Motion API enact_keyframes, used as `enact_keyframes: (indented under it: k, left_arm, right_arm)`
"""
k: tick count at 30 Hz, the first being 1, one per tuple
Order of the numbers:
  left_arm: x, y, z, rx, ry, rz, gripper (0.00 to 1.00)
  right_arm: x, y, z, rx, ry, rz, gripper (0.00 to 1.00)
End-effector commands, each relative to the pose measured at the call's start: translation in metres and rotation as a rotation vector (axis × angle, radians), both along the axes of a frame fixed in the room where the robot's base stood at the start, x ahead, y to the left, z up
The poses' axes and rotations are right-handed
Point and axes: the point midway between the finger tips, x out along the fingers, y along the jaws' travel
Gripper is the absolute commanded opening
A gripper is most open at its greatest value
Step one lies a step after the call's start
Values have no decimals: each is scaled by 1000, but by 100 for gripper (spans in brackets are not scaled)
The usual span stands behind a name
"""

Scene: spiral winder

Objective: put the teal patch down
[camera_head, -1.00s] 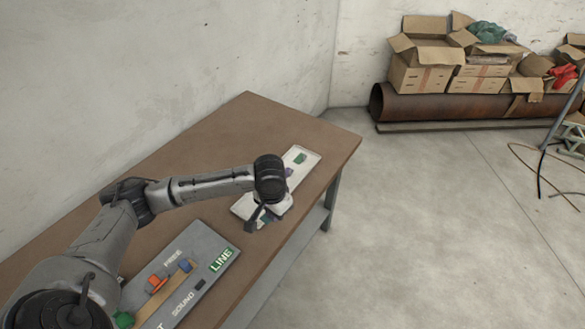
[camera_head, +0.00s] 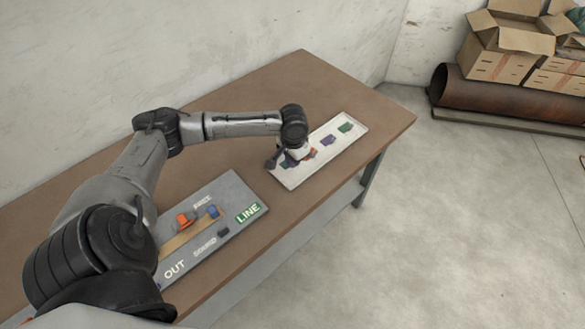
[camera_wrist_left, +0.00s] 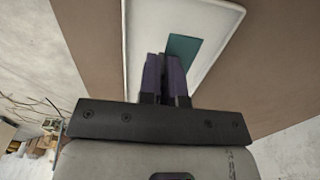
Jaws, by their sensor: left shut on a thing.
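The teal patch (camera_wrist_left: 184,46) shows flat and rectangular at my left gripper's fingertips in the left wrist view. My left gripper (camera_wrist_left: 167,62) is shut on it, over the white tray (camera_wrist_left: 222,17). In the head view my left gripper (camera_head: 287,158) is at the near-left end of the same tray (camera_head: 291,182). The wrist hides part of that end, and a dark bluish piece shows beside the fingers. I cannot tell whether the teal patch touches the tray floor. My right gripper is not in view.
The tray also holds a red piece (camera_head: 310,153), a purple-blue piece (camera_head: 327,141) and a green piece (camera_head: 345,127). A grey lettered board (camera_head: 231,190) with orange (camera_head: 184,219) and blue (camera_head: 213,211) pieces lies nearer. The brown table (camera_head: 300,80) is clear behind the tray.

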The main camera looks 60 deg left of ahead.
Motion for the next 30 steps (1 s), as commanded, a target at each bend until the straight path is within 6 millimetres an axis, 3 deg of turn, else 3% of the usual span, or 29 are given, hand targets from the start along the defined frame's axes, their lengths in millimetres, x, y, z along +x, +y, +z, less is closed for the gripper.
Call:
enact_keyframes:
  k: [7,16,29,30]
  left_arm:
    - [0,5,-8,0,0,0,0]
    - [-1,4,-43,1,0,-1,0]
    - [-1,4,-45,1,0,-1,0]
    - [0,5,-46,1,-1,-1,9]
  right_arm:
    - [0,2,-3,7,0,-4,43]
    - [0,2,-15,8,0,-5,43]
    - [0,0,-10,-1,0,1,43]
    - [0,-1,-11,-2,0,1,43]
